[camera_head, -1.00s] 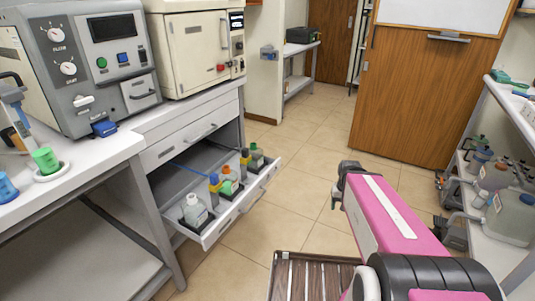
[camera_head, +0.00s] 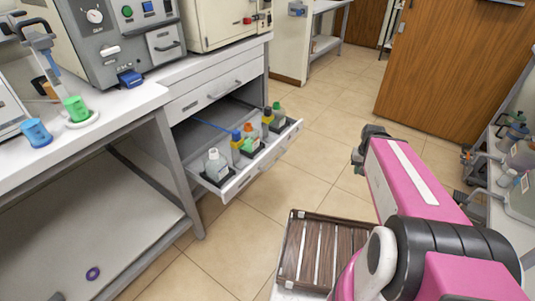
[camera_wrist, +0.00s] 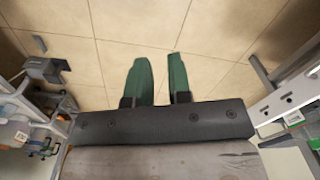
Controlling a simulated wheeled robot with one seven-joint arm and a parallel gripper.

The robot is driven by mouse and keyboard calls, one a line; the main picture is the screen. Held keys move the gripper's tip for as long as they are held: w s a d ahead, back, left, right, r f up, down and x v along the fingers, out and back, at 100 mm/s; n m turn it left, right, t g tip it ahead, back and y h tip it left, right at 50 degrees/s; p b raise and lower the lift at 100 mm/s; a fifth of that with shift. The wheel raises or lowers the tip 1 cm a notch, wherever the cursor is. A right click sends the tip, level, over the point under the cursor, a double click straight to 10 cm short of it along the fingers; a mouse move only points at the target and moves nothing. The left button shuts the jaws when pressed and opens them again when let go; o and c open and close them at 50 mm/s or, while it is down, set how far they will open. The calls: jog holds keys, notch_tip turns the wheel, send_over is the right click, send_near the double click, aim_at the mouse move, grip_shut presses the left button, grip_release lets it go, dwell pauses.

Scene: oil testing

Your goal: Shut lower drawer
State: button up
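The lower drawer (camera_head: 262,160) under the workbench is pulled out. Several bottles stand in it, with white, blue, yellow, orange and green parts. Its front has a handle (camera_head: 265,163). The upper drawer (camera_head: 212,94) above it is closed. My gripper (camera_head: 368,145) is to the right of the drawer, apart from it, over the floor. In the wrist view, its two green fingers (camera_wrist: 159,77) are apart with only floor tiles between them, so it is open and empty. Its fingertips are hard to see in the head view.
A slatted wooden tray (camera_head: 318,250) is at the bottom centre. A shelf with bottles (camera_head: 508,160) stands at the right edge, near my arm. A wooden door-like panel (camera_head: 455,70) is behind. Tiled floor (camera_head: 320,165) is clear between drawer and arm.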

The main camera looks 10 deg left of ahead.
jog(key=w+a+y, duration=0.2)
jog(key=w+a, duration=0.1)
jog(key=a, duration=0.2)
jog(key=w+a+f+t+y, duration=0.1)
jog(key=w+a+y, duration=0.2)
jog(key=a, duration=0.3)
jog(key=w+a+f+y, duration=0.1)
jog(key=w+a+y, duration=0.1)
jog(key=a, duration=0.3)
jog(key=shift+w+a+m+t, duration=0.4)
jog(key=shift+w, duration=0.4)
grip_shut()
jog(key=m+t+y, duration=0.4)
jog(key=y, duration=0.2)
send_near(266, 126)
jog(key=x, duration=0.6)
jog(key=shift+w+a+f, duration=0.1)
jog(key=shift+a, duration=0.1)
jog(key=shift+w+a, duration=0.1)
jog(key=shift+a, duration=0.25)
jog(key=w+a, duration=0.5)
jog(key=a, duration=0.7)
jog(key=w+a, duration=0.5)
jog(key=a, duration=0.8)
jog(key=shift+w, duration=0.25)
jog(key=shift+a, duration=0.25)
jog(key=shift+d, duration=0.1)
